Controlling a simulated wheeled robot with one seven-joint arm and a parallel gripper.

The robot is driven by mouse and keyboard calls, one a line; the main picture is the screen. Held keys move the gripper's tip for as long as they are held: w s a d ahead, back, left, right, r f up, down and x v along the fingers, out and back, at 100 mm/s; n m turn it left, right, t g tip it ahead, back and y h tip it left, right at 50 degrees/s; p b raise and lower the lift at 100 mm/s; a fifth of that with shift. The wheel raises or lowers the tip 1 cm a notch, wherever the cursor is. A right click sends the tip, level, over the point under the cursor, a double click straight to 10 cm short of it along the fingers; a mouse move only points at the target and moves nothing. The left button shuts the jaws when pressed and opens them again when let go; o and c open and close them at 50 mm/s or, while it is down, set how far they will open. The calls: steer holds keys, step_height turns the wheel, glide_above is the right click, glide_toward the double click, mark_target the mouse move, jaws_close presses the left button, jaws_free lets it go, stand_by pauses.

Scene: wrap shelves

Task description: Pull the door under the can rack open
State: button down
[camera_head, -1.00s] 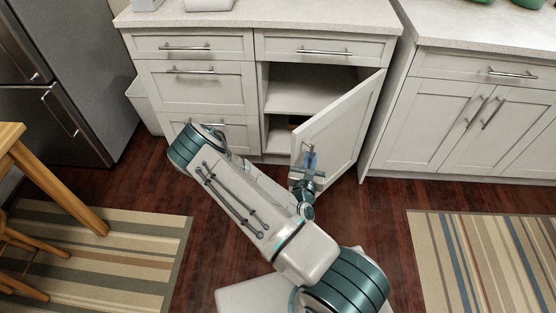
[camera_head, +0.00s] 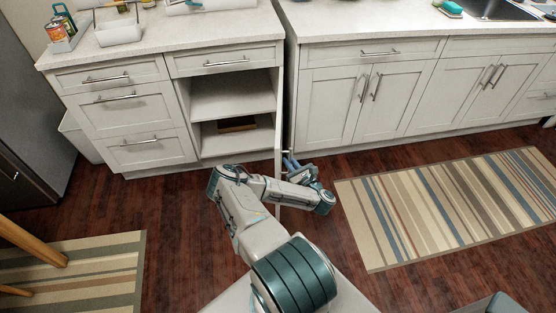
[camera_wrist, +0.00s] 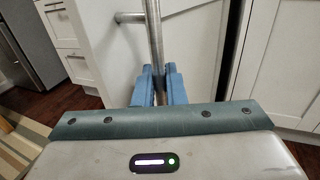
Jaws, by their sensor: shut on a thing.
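The white cabinet door (camera_head: 279,130) stands wide open below the counter and shows nearly edge-on in the head view. The shelved compartment (camera_head: 230,100) behind it is exposed. In the wrist view, the door panel (camera_wrist: 115,70) lies behind its metal bar handle (camera_wrist: 155,35). My gripper (camera_wrist: 158,82) is shut on this handle, with blue fingers on both sides of the bar. In the head view, my gripper (camera_head: 290,160) is at the door's outer face, partly hidden by my wrist. The can rack (camera_head: 63,32) stands on the counter's far left end.
Closed drawers (camera_head: 125,112) are left of the open compartment, and a brown object (camera_head: 237,124) lies inside it. Closed double-door cabinets (camera_head: 365,100) stand close on the right. A striped rug (camera_head: 450,205) covers the right floor; a wooden furniture leg (camera_head: 35,240) is at left.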

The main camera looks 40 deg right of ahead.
steer(key=shift+n+y, duration=0.5)
steer(key=shift+y, duration=0.3)
steer(key=shift+s+d+r+p, duration=0.1)
steer(key=shift+s+d+p, duration=0.35)
steer(key=shift+d, duration=0.2)
steer(key=shift+s+d+p, duration=0.35)
steer(key=shift+d+p, duration=0.1)
steer(key=shift+d, duration=0.2)
steer(key=shift+s+d+r+p, duration=0.1)
steer(key=shift+s+d+p, duration=0.35)
steer(key=shift+d, duration=0.2)
steer(key=shift+w, duration=0.1)
steer(key=c, duration=1.6)
jaws_free()
steer(key=shift+f, duration=0.1)
steer(key=shift+o, duration=0.2)
steer(key=shift+f, duration=0.1)
